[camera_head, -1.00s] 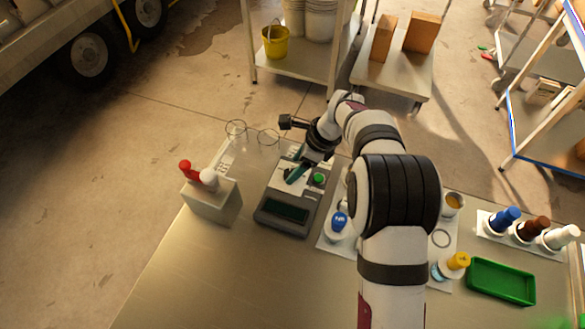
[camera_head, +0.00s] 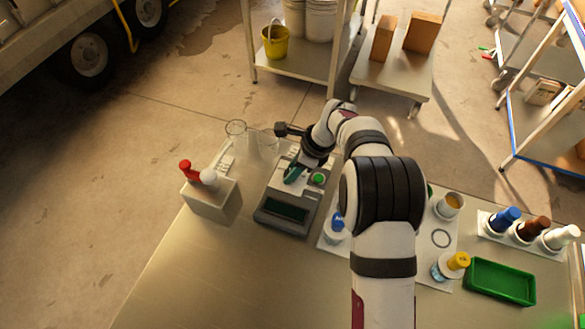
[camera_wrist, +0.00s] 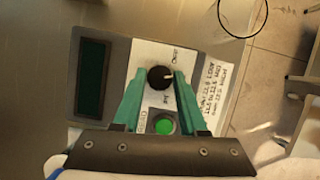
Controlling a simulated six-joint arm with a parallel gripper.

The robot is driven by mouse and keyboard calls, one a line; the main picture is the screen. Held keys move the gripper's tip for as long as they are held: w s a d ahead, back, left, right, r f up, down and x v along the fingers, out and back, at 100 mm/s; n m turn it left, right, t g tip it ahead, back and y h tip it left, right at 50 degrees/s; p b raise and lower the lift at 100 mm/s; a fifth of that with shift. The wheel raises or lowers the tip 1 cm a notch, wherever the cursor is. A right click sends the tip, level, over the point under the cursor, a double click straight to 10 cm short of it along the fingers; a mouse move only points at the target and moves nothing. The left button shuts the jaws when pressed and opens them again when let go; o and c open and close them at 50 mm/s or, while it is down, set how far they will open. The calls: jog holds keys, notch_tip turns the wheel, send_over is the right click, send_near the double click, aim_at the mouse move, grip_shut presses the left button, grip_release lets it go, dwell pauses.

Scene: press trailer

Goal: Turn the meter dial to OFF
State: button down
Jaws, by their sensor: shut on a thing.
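The meter (camera_head: 272,219) is a grey box with a dark display, standing on the metal bench. In the wrist view its white panel shows a round black dial (camera_wrist: 158,78) with a white mark pointing right. Small lettering stands around the dial, too blurred to read surely. A green button (camera_wrist: 164,126) sits beside the dial; it also shows in the head view (camera_head: 318,178). My gripper (camera_wrist: 161,73) has its two teal fingers on either side of the dial, shut on it. In the head view my gripper (camera_head: 291,175) hides the dial.
A grey box with a red and a white knob (camera_head: 210,200) stands left of the meter. Glass beakers (camera_head: 237,140) stand behind it. The bench front is clear.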

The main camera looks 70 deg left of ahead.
jog(key=n+h, duration=0.1)
jog(key=n, duration=0.2)
jog(key=shift+a+n+g, duration=0.1)
jog(key=shift+n+g, duration=0.3)
jog(key=shift+a+n+h, duration=0.1)
jog(key=shift+n+h, duration=0.8)
jog(key=shift+n, duration=1)
jog(key=shift+c, duration=2.3)
grip_release()
jog(key=v, duration=0.7)
jog(key=shift+w+r, duration=0.2)
jog(key=shift+r, duration=0.05)
